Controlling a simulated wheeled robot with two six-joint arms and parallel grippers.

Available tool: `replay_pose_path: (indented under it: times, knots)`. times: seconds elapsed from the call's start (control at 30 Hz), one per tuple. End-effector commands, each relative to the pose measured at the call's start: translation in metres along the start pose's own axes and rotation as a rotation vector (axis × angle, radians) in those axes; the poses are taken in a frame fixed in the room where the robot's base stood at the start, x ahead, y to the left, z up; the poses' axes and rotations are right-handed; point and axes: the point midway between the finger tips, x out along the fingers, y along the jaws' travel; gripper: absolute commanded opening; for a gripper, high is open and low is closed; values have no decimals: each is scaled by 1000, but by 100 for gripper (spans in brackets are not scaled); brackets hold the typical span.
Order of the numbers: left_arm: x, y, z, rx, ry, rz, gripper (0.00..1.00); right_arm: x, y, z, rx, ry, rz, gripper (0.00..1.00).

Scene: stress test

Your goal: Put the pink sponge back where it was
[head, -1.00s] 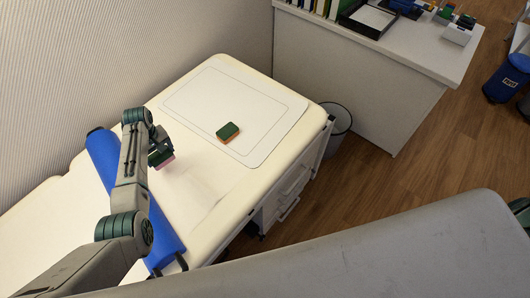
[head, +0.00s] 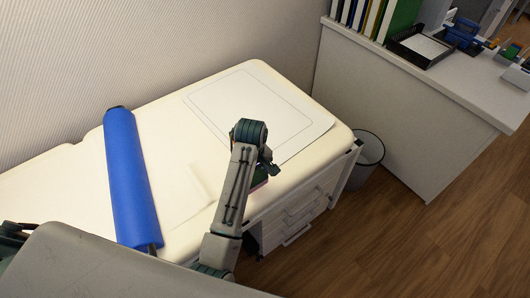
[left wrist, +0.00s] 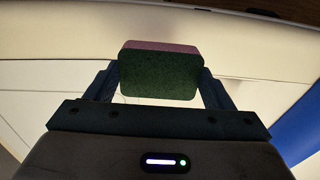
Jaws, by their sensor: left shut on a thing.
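The pink sponge (left wrist: 160,47) has a pink layer and a green layer. My left gripper (left wrist: 160,78) is shut on it, with a finger at each side, in the left wrist view. In the head view the pink sponge (head: 260,178) shows as a small pink and green patch under my left gripper (head: 260,184), near the front edge of the cream couch top. The white outlined mat (head: 215,92) lies just behind. My forearm covers part of the mat, so what lies there is hidden. I cannot tell how high the sponge is. My right gripper is not in view.
A blue roll (head: 128,180) lies across the couch top (head: 85,165) at left. Drawers (head: 298,215) stand below its front edge. A waste bin (head: 367,158) stands at the right end. A white desk (head: 400,110) holds folders and a black tray (head: 420,45).

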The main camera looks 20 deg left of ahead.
Motion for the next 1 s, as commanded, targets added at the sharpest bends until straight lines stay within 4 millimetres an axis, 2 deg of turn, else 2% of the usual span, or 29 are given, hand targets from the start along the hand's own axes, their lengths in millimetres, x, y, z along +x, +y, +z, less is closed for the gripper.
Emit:
replay_pose_path:
  times: [0.1,0.2,0.5,0.87,1.0]
  knots:
    - [-2,20,-23,1,3,-2,54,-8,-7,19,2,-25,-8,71]
    - [1,37,-42,0,3,-2,54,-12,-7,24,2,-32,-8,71]
    - [8,80,-88,1,2,-1,54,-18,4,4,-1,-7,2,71]
    - [11,100,-110,0,1,1,54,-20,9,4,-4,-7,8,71]
    - [36,98,-108,1,-1,-2,54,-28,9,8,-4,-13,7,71]
